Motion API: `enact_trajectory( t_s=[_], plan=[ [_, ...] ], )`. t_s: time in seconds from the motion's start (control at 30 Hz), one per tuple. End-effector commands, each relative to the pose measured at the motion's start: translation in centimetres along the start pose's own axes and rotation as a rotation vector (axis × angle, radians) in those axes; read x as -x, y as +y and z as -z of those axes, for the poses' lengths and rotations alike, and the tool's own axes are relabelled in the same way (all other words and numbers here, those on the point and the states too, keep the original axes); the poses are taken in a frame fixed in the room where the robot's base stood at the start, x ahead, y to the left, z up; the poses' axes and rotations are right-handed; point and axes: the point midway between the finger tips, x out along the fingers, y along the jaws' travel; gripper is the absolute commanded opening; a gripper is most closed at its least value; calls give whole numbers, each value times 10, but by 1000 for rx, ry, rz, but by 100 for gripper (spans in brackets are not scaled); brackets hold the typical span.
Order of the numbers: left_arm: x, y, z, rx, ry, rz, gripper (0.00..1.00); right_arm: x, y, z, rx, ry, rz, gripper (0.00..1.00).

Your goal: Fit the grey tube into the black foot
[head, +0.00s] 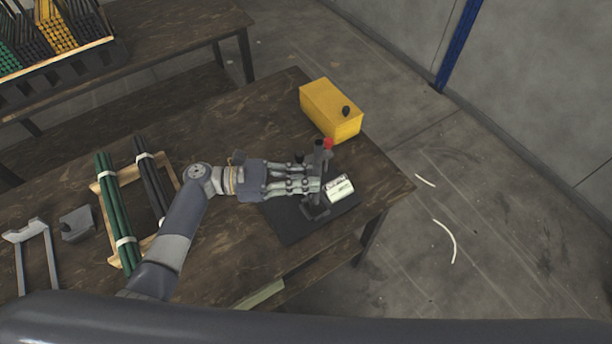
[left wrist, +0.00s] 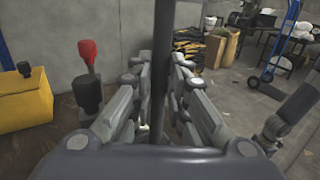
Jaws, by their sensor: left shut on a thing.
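My left gripper (head: 312,185) reaches in from the left over the black mat and is shut on a dark grey upright tube. In the left wrist view the tube (left wrist: 161,55) stands between the fingers (left wrist: 158,95) and runs up out of the picture. In the head view the tube (head: 318,160) looks nearly upright. Below it a dark foot (head: 316,211) rests on the mat. The fingers and tube partly cover this spot, so I cannot tell whether the tube's lower end is inside the foot. My right gripper is not in view.
A yellow box (head: 330,108) with a black knob stands behind. Green tubes (head: 117,205) and dark tubes (head: 152,185) lie on a wooden rack at left. The black mat (head: 285,225) is near the table's right edge.

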Motion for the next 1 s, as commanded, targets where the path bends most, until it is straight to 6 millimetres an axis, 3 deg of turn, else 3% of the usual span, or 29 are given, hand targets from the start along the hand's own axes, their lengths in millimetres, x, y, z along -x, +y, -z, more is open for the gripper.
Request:
enact_trajectory(
  t_s=[0.77,0.8,0.87,1.0],
  plan=[
    [0,0,20,0,-1,0,0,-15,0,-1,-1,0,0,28],
    [0,0,18,0,-1,0,24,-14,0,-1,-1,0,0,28],
    [0,0,18,0,-1,0,38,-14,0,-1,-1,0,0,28],
    [0,0,19,0,-1,0,39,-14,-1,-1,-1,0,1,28]
  ],
)
